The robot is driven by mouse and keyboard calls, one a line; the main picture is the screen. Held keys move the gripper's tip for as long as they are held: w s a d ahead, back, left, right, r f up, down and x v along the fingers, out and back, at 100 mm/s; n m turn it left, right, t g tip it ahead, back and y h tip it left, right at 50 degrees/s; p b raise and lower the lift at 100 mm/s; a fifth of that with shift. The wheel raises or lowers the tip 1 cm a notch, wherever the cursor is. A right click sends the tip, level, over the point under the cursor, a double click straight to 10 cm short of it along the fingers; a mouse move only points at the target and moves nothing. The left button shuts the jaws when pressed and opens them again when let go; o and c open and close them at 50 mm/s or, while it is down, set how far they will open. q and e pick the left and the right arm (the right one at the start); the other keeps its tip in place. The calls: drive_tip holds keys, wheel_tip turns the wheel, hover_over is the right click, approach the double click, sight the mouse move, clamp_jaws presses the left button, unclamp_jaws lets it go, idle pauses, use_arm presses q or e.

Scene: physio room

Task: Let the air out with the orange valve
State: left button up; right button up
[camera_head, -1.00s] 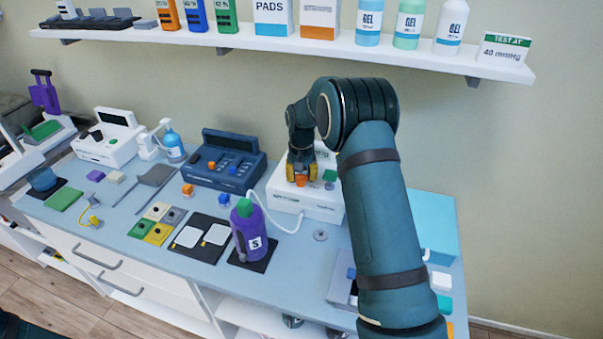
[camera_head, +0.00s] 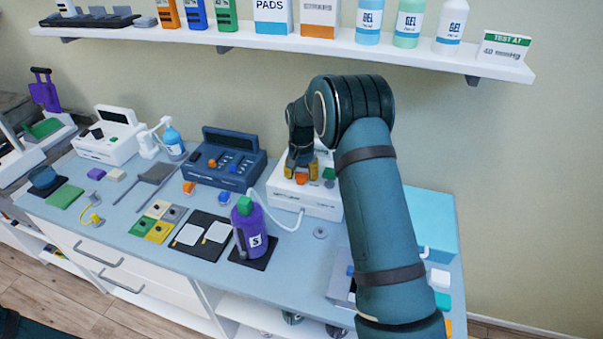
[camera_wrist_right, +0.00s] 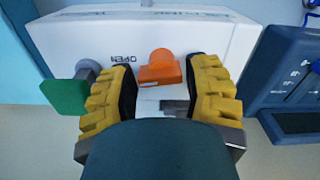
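The orange valve (camera_head: 301,179) is on the white pump box (camera_head: 318,207) at the back of the bench. In the right wrist view, the orange valve (camera_wrist_right: 160,70) has a flat block handle and a round part behind it. The word OPEN is printed beside it on the box top (camera_wrist_right: 75,55). My right gripper (camera_head: 301,170) is over the box. Its yellow-padded fingers (camera_wrist_right: 163,82) are open on either side of the valve, with a gap to each side. A green handle (camera_wrist_right: 66,97) lies outside the left finger. My left gripper is not in view.
A dark blue console (camera_head: 222,163) is left of the box. A light blue box (camera_head: 435,222) is right of my arm. A loaded shelf (camera_head: 270,42) hangs above.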

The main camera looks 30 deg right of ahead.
drive_tip(key=shift+o, duration=1.2)
drive_tip(key=shift+n, duration=0.3)
